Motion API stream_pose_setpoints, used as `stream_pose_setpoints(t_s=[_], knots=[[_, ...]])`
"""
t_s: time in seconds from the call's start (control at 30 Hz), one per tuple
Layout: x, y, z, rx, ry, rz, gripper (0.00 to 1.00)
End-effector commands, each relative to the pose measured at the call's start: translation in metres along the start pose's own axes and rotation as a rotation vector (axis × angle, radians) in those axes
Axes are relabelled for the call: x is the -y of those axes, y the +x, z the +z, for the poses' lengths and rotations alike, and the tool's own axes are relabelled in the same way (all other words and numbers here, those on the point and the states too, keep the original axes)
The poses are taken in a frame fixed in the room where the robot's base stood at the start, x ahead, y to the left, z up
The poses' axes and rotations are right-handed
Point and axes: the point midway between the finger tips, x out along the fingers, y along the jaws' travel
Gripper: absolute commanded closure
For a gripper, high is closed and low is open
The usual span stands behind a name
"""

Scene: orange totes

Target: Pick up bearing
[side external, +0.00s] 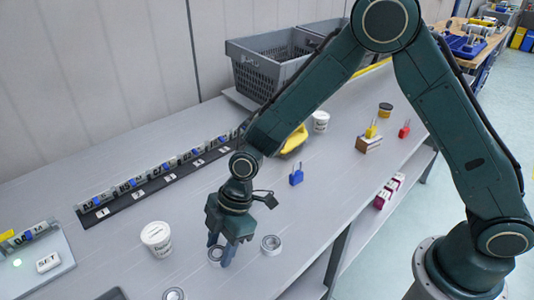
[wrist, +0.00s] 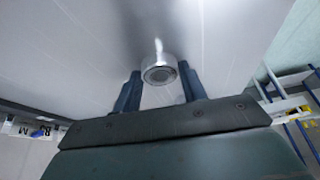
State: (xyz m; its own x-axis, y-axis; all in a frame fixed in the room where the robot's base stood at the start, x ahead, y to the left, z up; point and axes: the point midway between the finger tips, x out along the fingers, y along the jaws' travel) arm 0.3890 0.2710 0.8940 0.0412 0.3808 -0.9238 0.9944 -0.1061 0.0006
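A round metal bearing (side external: 215,255) lies on the grey table under my gripper (side external: 220,252). In the wrist view the bearing (wrist: 160,70) shows between the tips of the two dark fingers, with narrow gaps at its sides. My gripper (wrist: 161,88) is open, pointing down, its fingers on either side of the bearing. A second bearing (side external: 271,244) lies to the right of my gripper. A third bearing (side external: 173,294) lies at the bottom edge of the side view, partly cut off.
A white tub (side external: 156,238) stands left of my gripper. A numbered black rack (side external: 150,185) runs along the back left. A blue padlock (side external: 296,178), yellow item (side external: 294,140) and grey crate (side external: 275,65) are farther back. The table's front edge is to the right.

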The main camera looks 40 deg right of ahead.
Motion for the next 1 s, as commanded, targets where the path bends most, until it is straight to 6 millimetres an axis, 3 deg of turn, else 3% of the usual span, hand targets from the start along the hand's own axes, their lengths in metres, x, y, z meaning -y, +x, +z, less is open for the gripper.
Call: stream_pose_setpoints(t_s=[0.03, 0.1, 0.57, 0.77, 1.0], knots=[[0.0, 0.0, 0.0, 0.0, 0.0, 0.0, 0.72], [0.0, 0.0, 0.0, 0.0, 0.0, 0.0, 0.83], [-0.001, -0.007, -0.003, -0.002, -0.001, 0.002, 0.83], [-0.001, -0.025, -0.011, -0.002, -0.001, 0.003, 0.83], [-0.001, -0.065, -0.028, -0.004, -0.002, 0.004, 0.83]])
